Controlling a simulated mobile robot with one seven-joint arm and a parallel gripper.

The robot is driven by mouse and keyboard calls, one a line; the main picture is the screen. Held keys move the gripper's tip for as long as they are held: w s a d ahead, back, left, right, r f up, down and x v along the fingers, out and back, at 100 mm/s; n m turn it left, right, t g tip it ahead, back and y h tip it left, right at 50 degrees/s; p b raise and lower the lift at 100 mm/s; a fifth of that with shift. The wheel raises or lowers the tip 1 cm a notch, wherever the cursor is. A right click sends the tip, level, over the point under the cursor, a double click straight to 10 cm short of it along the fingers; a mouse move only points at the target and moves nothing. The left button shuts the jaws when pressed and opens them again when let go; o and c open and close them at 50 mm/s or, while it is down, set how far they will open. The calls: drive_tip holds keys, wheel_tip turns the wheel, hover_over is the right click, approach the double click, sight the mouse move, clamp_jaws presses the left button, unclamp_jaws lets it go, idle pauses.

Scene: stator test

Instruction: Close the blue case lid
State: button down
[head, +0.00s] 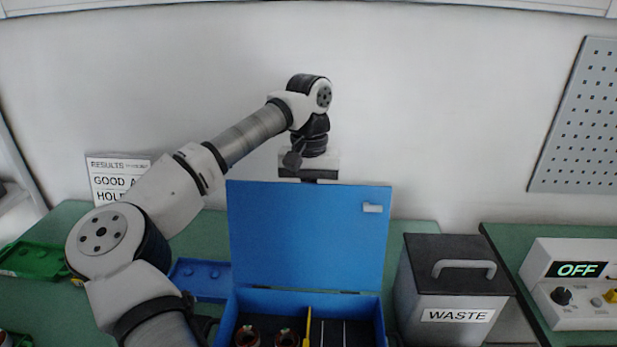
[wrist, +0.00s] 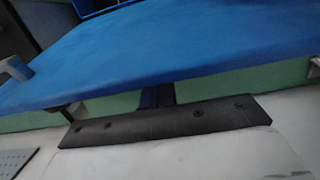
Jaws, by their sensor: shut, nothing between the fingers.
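The blue case (head: 228,322) stands on the green table with its lid (head: 310,235) raised, close to upright. A small pale latch sits near the lid's upper right corner. The lid's broad blue face also fills the upper part of the wrist view (wrist: 170,50). My gripper (head: 318,180) is above and behind the lid's top edge, pointing down; its fingertips are hidden behind the lid. In the wrist view the dark fingers (wrist: 157,97) are together and empty, close to the lid's edge. I cannot tell whether they touch it.
Round parts with copper colour and a yellow strip (head: 308,326) are inside the case. A grey waste bin (head: 455,290) stands close on the right, beside a tester (head: 575,285) reading OFF. A blue tray (head: 200,280) and a green tray (head: 35,260) lie left. A wall is behind.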

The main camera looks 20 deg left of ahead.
drive_tip(key=shift+s+f, duration=0.1)
drive_tip(key=shift+f, duration=1.3)
